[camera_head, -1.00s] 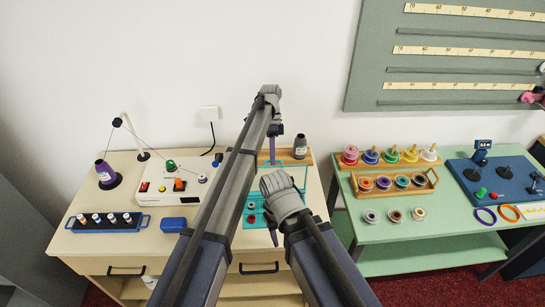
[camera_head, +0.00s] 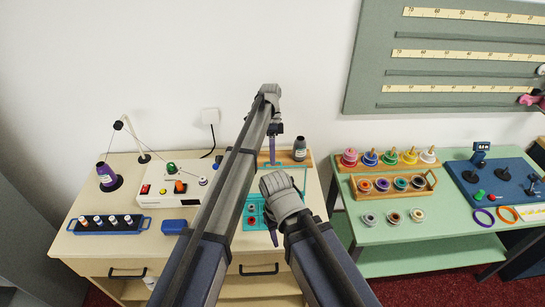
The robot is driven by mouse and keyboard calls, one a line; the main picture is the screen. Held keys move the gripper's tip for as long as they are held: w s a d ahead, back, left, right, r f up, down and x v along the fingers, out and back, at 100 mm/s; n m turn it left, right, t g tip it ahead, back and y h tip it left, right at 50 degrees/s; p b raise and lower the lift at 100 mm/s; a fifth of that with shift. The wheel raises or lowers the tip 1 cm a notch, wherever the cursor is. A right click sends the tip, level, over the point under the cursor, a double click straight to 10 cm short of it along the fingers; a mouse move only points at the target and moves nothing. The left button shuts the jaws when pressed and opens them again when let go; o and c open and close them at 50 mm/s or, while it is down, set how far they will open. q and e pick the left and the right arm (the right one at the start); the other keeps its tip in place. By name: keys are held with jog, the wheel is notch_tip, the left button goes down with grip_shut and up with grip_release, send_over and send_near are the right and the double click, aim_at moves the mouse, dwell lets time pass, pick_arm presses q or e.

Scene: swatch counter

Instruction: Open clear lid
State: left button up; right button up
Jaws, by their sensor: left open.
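A teal box (camera_head: 246,222) stands at the front right of the wooden counter, with small reels inside. A clear lid with a thin teal edge (camera_head: 305,178) appears raised at the back of the box; my arms hide much of it. My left gripper (camera_head: 272,160) points down at the lid's upper edge, with its purple fingers open; I cannot tell whether they touch it. My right gripper (camera_head: 273,237) hangs low over the front of the box, mostly hidden by its own wrist, so its opening cannot be made out.
A dark cone spool (camera_head: 300,149) stands behind the lid on a wooden strip. To the left are a white winding machine (camera_head: 156,193), a blue block (camera_head: 174,226) and a blue bobbin rack (camera_head: 80,227). A green table (camera_head: 370,235) with spools stands right.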

pick_arm(q)
jog(key=p+v, duration=0.5)
jog(key=v, duration=0.1)
jog(key=shift+r, duration=0.25)
pick_arm(e)
notch_tip(320, 180, up, 6)
jog(key=shift+f, duration=0.1)
pick_arm(q)
jog(key=shift+w, duration=0.15)
